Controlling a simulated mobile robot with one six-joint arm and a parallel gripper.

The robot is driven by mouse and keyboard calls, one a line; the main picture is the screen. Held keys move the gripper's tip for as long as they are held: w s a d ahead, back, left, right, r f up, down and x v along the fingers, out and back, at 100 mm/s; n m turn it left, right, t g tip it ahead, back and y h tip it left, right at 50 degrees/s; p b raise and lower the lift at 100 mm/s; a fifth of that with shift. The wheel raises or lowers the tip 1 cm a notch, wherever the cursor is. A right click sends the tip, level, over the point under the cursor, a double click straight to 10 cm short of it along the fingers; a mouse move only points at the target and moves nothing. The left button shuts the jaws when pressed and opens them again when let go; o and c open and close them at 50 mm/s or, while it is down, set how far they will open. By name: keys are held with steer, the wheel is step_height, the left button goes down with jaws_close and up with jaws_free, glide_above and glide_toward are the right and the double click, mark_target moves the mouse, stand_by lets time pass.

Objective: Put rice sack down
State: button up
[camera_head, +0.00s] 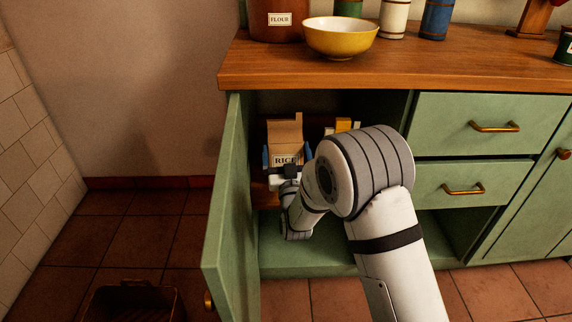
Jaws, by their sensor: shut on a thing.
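The rice sack (285,138) is a tan paper bag with a white label reading RICE. It stands roughly upright inside the open green cabinet, below the wooden counter. My gripper (286,160) reaches into the cabinet and is shut on the sack, with a blue fingertip showing at each side of it. My arm comes in from the lower right and hides part of the cabinet's inside. The sack's lower part is hidden behind the gripper, so I cannot tell whether its base touches a surface.
The cabinet door (228,205) stands open on the left, close to my arm. Yellow and white packages (344,125) stand right of the sack. The cabinet floor (300,262) is bare in front. A yellow bowl (340,37) and a flour canister (279,20) stand on the counter (400,68).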

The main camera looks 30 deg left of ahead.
steer(key=shift+f+b, duration=0.3)
steer(key=shift+f, duration=1.05)
steer(key=o, duration=1.6)
steer(key=shift+f, duration=0.1)
steer(key=shift+r, duration=0.2)
steer(key=p+v, duration=0.3)
steer(key=v, duration=0.9)
steer(key=shift+f, duration=0.1)
